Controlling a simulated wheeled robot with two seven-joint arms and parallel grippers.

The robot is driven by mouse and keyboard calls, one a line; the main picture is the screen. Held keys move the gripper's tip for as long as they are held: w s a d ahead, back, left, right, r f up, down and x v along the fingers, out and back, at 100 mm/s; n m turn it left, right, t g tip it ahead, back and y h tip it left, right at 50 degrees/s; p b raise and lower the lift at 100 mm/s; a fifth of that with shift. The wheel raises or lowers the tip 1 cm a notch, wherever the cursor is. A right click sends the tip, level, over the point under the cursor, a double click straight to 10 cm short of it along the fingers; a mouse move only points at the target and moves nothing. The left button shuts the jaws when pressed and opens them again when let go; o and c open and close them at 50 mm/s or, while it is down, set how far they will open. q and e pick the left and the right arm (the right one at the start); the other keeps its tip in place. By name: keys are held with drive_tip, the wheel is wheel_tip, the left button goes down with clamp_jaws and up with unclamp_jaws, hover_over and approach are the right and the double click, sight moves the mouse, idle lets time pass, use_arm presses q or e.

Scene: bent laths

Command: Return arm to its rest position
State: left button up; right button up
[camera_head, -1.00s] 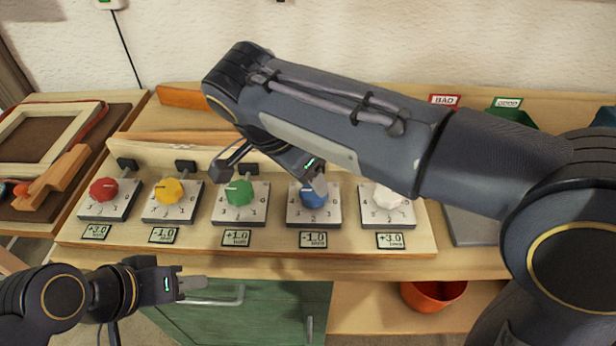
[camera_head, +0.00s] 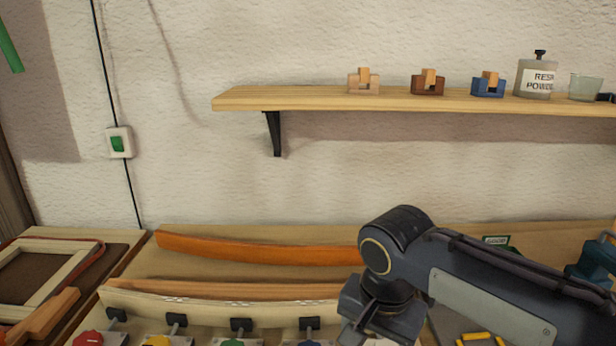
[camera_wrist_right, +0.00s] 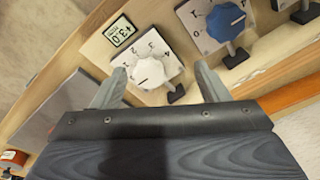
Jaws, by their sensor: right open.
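My right arm (camera_head: 480,285) reaches in from the right in the head view, over the bench. Its gripper fingers lie below the picture there. In the right wrist view my right gripper (camera_wrist_right: 165,85) is open and empty, its two fingers apart. The white knob (camera_wrist_right: 149,73) on its dial plate shows beyond and between the fingers; I cannot tell the exact distance. The blue knob (camera_wrist_right: 226,22) shows to its upper right. My left gripper is in neither current view.
A wall shelf (camera_head: 400,100) holds small coloured blocks, a jar (camera_head: 536,78) and a glass. Bent orange lath (camera_head: 260,248) lies at the bench back. A wooden frame (camera_head: 45,275) is at left. A green wall switch (camera_head: 118,143) is above.

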drive_tip(key=s+d+f+n+t+y+p, duration=0.3)
drive_tip(key=s+d, duration=0.7)
drive_tip(key=s, duration=0.4)
drive_tip(key=shift+d+n+t+y+p, duration=0.4)
drive_tip(key=shift+n+t+p, duration=0.1)
drive_tip(key=shift+n+p, duration=0.35)
